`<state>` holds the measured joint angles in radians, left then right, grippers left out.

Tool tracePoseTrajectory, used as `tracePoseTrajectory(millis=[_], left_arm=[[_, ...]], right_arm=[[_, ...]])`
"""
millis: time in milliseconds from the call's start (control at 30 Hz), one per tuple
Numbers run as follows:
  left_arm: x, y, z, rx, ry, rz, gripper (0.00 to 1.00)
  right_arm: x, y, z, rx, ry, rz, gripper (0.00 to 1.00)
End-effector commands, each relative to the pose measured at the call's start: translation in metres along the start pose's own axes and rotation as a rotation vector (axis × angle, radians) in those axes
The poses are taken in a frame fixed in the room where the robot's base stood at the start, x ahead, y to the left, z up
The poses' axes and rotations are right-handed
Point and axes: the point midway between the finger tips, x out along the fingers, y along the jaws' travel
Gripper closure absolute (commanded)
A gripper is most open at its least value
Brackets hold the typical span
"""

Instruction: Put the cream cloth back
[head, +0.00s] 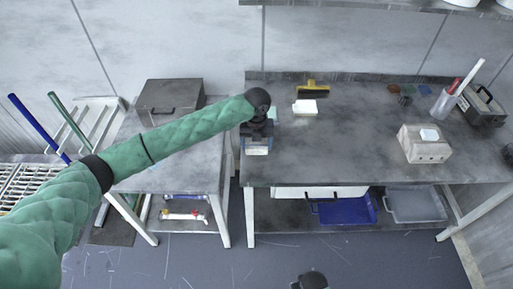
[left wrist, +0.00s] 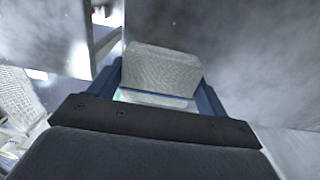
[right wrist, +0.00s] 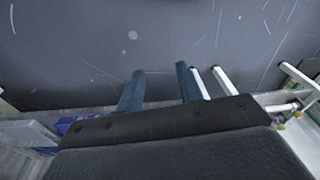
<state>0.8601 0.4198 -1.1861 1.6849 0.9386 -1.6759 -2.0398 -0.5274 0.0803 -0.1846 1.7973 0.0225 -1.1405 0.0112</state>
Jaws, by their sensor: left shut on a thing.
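My left gripper (head: 257,138) is at the left front corner of the dark workbench (head: 350,145), shut on a pale folded cloth (head: 257,150). In the left wrist view the cloth (left wrist: 160,72) is a woven, greyish-cream block between the two blue fingers. I cannot tell whether it touches the bench top. A cream-white block (head: 305,107) lies on the bench to the right of the gripper. My right gripper (right wrist: 160,88) is open and empty over the grey floor; only a dark part of that arm shows at the bottom of the head view.
Behind the cream-white block lies a yellow tool (head: 313,87). A beige box (head: 424,148), a cup of sticks (head: 444,105) and a dark case (head: 482,105) stand on the right. A lower side table (head: 200,165) carries a grey box (head: 170,98). The bench's middle is clear.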

Motion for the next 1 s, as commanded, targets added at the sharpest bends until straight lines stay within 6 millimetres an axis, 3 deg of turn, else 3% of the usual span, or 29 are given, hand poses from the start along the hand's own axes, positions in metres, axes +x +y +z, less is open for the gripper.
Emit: tracePoseTrajectory(millis=[400,833,867,967,1000], left_arm=[[0.032,0.0,0.0,-0.002,0.001,0.0,0.41],[0.039,0.001,0.0,-0.001,0.0,0.001,0.41],[0.039,0.001,0.0,-0.001,0.0,0.001,0.21],[0.038,0.0,0.0,-0.001,0.0,0.001,0.02],[0.038,0.0,0.0,-0.001,0.0,0.001,0.01]], right_arm=[[0.042,0.009,0.02,-0.002,0.002,0.011,0.64],[0.045,0.009,0.02,-0.002,0.003,0.011,0.64],[0.045,0.009,0.02,-0.002,0.003,0.011,0.64],[0.045,0.009,0.02,-0.002,0.004,0.011,0.64],[0.045,0.009,0.02,-0.002,0.004,0.011,0.64]])
